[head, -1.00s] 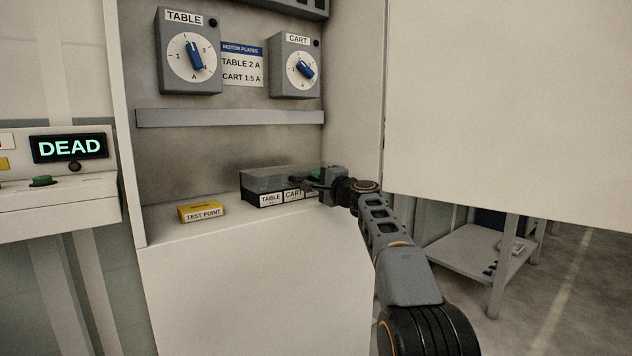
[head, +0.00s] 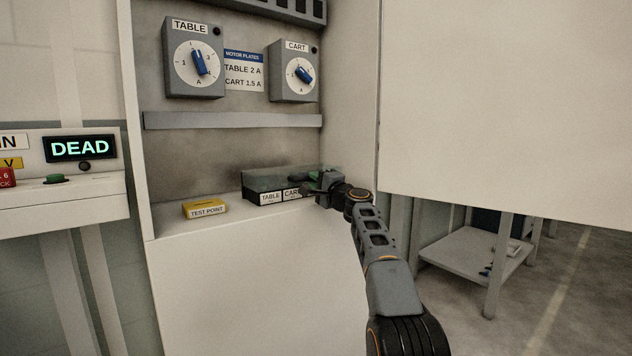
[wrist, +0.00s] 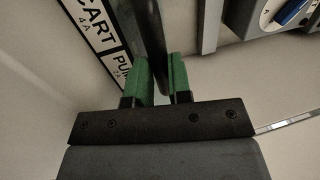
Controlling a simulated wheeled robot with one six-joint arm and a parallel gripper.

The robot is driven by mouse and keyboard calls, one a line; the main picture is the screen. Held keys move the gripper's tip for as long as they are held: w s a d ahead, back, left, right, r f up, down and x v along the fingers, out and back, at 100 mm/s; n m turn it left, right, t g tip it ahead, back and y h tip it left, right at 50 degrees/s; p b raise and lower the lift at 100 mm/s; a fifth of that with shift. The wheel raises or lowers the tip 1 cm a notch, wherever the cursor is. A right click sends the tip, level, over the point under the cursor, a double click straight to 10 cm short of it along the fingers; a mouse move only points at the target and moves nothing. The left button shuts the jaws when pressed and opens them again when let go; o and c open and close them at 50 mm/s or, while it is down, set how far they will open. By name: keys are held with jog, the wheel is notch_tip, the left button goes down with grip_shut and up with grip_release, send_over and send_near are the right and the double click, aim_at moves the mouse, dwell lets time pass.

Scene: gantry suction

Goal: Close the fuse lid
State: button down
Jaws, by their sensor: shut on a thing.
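The fuse box (head: 250,192) is a low dark box on the cabinet ledge, with white labels reading TABLE and CART on its front. Its see-through fuse lid (head: 262,178) shows as a smoky sheet over the top; I cannot tell whether it lies fully down. My gripper (head: 308,188) is at the box's right front end and hides part of it. In the wrist view, my gripper's green pads (wrist: 160,72) are shut on a dark bar (wrist: 150,30), which seems to be the lid's edge. It runs beside the CART and a partly cut-off PU... label.
A yellow TEST POINT block (head: 205,208) sits on the ledge left of the box. TABLE (head: 196,62) and CART (head: 294,72) dials are on the back wall above. A large pale panel (head: 500,100) stands to the right. The left display (head: 80,148) reads DEAD.

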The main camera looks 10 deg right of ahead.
jog(key=c, duration=1.1)
grip_release()
jog(key=shift+w+f, duration=0.2)
jog(key=shift+f, duration=0.4)
jog(key=shift+w+f, duration=0.2)
jog(key=shift+f, duration=0.35)
jog(key=shift+o, duration=0.2)
jog(key=shift+f, duration=0.1)
jog(key=shift+s+d+f+b, duration=0.1)
jog(key=shift+s+d+b, duration=0.05)
jog(key=shift+s+b, duration=0.3)
jog(key=r+b+v, duration=0.1)
jog(key=b+v, duration=0.1)
jog(key=v, duration=1.1)
jog(key=shift+r, duration=0.15)
jog(key=shift+s, duration=0.1)
